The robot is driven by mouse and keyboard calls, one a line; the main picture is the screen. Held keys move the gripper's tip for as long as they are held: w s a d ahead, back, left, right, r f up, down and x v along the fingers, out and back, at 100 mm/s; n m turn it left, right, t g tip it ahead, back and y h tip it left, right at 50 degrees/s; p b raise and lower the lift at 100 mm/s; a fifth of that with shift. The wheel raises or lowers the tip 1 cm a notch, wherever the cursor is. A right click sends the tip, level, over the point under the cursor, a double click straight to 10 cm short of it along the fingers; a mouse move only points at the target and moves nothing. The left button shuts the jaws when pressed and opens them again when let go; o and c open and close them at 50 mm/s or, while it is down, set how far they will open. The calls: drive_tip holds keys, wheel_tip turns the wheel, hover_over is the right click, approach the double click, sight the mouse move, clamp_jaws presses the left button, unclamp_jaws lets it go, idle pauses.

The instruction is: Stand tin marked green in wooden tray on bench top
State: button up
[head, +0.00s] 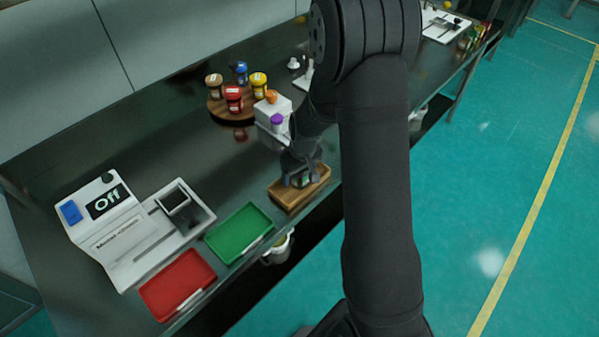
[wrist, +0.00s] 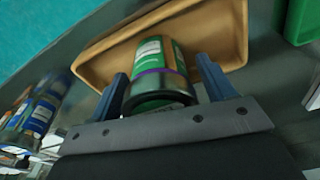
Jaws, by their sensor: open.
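The tin with a green label and a purple band (wrist: 160,80) is in the wooden tray (wrist: 228,25), with its dark end towards the wrist camera. My gripper (wrist: 162,68) is open, one blue finger on each side of the tin, with a visible gap at the right finger. In the head view the wooden tray (head: 285,201) lies near the bench's front edge, and my gripper (head: 299,178) is over it; only a little of the tin shows there. I cannot tell whether the tin's base rests flat on the tray.
Left of the wooden tray are a green tray (head: 238,232), a red tray (head: 178,284) and a white machine reading "Off" (head: 130,235). Behind stand a round wooden stand with colored-lid jars (head: 232,98) and a white block (head: 272,112). Bare bench lies between.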

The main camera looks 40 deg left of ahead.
drive_tip(key=r, duration=0.4)
drive_tip(key=d+r, duration=0.1)
drive_tip(key=r, duration=0.7)
drive_tip(key=shift+s+d, duration=0.15)
drive_tip(key=shift+d, duration=0.1)
drive_tip(key=f, duration=0.4)
drive_tip(key=a+f, duration=0.1)
drive_tip(key=f, duration=0.7)
drive_tip(key=shift+a+f, duration=0.1)
drive_tip(key=shift+a, duration=0.15)
drive_tip(key=shift+r, duration=0.2)
drive_tip(key=shift+r, duration=0.1)
